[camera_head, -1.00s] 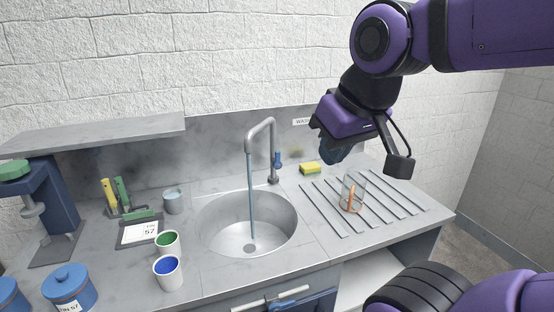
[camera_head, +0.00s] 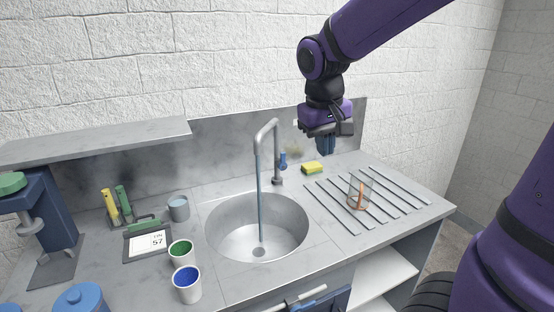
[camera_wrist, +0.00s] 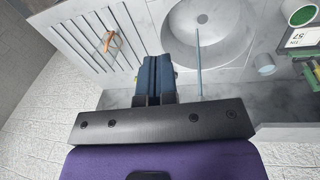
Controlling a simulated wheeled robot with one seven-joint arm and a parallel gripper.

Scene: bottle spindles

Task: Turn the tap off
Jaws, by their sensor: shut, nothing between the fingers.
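The grey tap (camera_head: 270,140) arches over the round sink (camera_head: 222,222), and a thin stream of water (camera_head: 259,200) runs from its spout into the basin. A small blue lever (camera_head: 283,160) sits on the right side of the tap. My gripper (camera_head: 326,150) hangs above and to the right of the lever, apart from it, fingers pointing down. In the wrist view, the blue fingers (camera_wrist: 155,78) are together with nothing between them. The water stream (camera_wrist: 198,70) and sink (camera_wrist: 235,50) show there beyond the fingers; the lever is not visible in that view.
A yellow sponge (camera_head: 312,168) lies behind the sink's right side. A glass with an orange item (camera_head: 360,191) stands on the ribbed drainer. Cups with green (camera_head: 181,253) and blue (camera_head: 187,285) contents stand left of the sink. A shelf (camera_head: 100,134) juts out at left.

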